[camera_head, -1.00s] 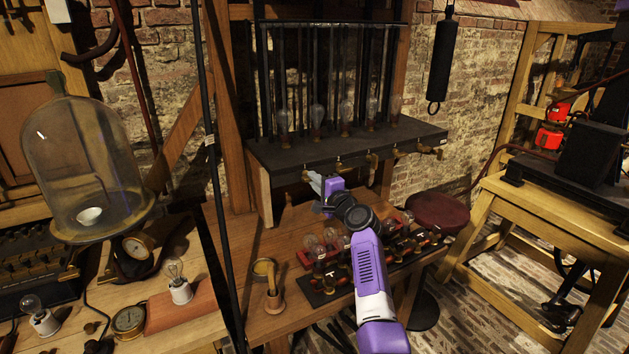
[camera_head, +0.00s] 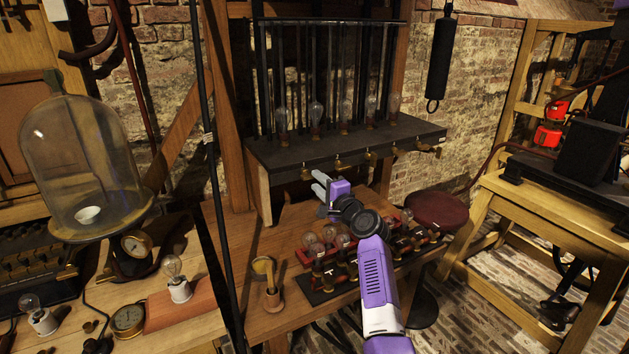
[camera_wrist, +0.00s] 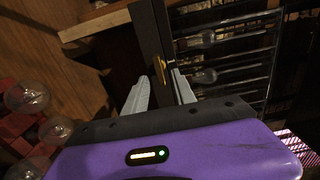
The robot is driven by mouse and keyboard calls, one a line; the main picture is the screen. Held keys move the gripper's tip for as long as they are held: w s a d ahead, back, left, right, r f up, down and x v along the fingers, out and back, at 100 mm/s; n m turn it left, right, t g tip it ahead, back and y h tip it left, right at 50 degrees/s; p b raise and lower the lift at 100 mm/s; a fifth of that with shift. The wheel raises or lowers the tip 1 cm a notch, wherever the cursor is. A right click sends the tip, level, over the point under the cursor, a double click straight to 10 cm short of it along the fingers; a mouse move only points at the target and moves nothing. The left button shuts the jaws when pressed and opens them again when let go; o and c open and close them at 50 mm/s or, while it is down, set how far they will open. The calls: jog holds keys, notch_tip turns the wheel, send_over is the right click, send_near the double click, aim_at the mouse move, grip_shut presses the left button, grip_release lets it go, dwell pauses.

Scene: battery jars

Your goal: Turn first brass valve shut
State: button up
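Several brass valves line the front edge of a dark shelf (camera_head: 330,150). The leftmost brass valve (camera_head: 305,174) is small, and I cannot tell whether its handle is open or shut. A second brass valve (camera_head: 338,164) hangs to its right. My gripper (camera_head: 317,182) is in front of and slightly below the shelf edge, close to the leftmost valve. Its two pale fingers are apart, with nothing held between them. In the wrist view, my gripper (camera_wrist: 160,92) is open, and a brass valve (camera_wrist: 159,70) shows just beyond the gap between the fingertips, against the dark shelf edge.
Glass bulbs (camera_head: 316,113) and upright rods stand on the shelf. A thin black pole (camera_head: 211,160) stands left of the shelf. A glass bell jar (camera_head: 85,160) is farther left.

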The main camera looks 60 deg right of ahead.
jog(key=shift+v, duration=2.4)
